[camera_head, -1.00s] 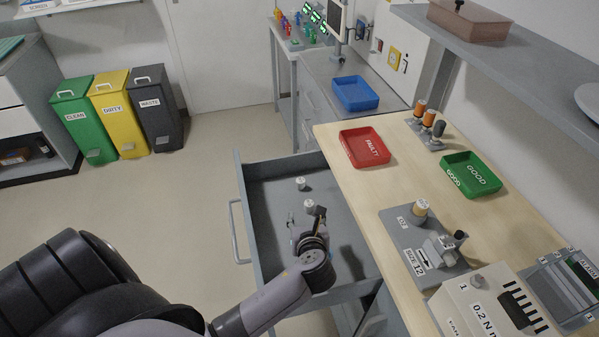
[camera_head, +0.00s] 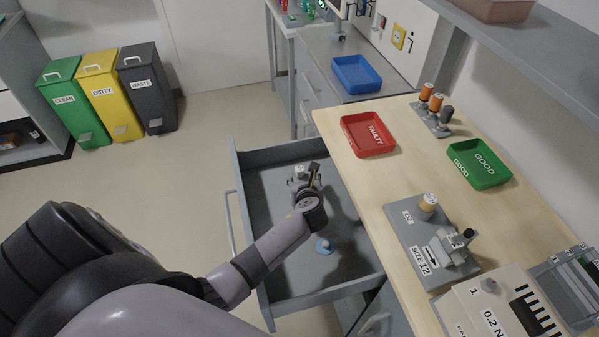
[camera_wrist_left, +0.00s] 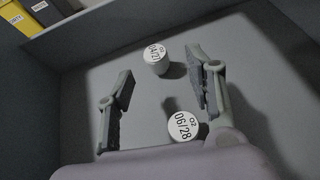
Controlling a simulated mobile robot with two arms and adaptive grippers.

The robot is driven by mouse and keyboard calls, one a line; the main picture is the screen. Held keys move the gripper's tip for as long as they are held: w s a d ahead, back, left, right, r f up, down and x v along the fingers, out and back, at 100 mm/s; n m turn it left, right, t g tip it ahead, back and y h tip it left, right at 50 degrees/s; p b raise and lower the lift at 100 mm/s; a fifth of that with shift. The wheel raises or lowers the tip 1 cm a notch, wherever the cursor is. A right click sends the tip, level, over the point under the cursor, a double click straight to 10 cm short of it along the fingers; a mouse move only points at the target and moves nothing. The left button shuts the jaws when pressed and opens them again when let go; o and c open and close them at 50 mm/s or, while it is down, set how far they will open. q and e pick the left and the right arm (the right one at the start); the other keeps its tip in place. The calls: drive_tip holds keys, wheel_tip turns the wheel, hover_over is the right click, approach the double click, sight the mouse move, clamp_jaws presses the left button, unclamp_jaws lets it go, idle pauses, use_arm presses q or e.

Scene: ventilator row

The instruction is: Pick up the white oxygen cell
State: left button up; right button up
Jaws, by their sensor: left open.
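Two white cylindrical oxygen cells stand in the open grey drawer (camera_head: 285,282). In the left wrist view, the cell marked 04/21 (camera_wrist_left: 157,59) lies ahead, around the level of the fingertips, and the cell marked 06/28 (camera_wrist_left: 183,126) is closer to the palm, near the right finger. In the head view, one white cell (camera_head: 300,171) shows beside the fingers; the other is hidden by my gripper. My left gripper (camera_head: 304,178) is open and empty over the drawer; its spread fingers also show in the wrist view (camera_wrist_left: 159,64). I cannot tell its height above the cells.
A blue-and-white round item (camera_head: 324,246) lies in the drawer. On the bench right of it are a red FAULTY tray (camera_head: 348,142), a green GOOD tray (camera_head: 461,171) and a grey O2 fixture (camera_head: 408,232). The drawer walls surround my gripper.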

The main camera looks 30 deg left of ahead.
sight(300, 170)
use_arm(q)
drive_tip(key=x, duration=0.5)
drive_tip(key=shift+w+a+f, duration=0.1)
drive_tip(key=shift+a+f, duration=0.05)
drive_tip(key=shift+a, duration=0.25)
clamp_jaws()
idle(0.4)
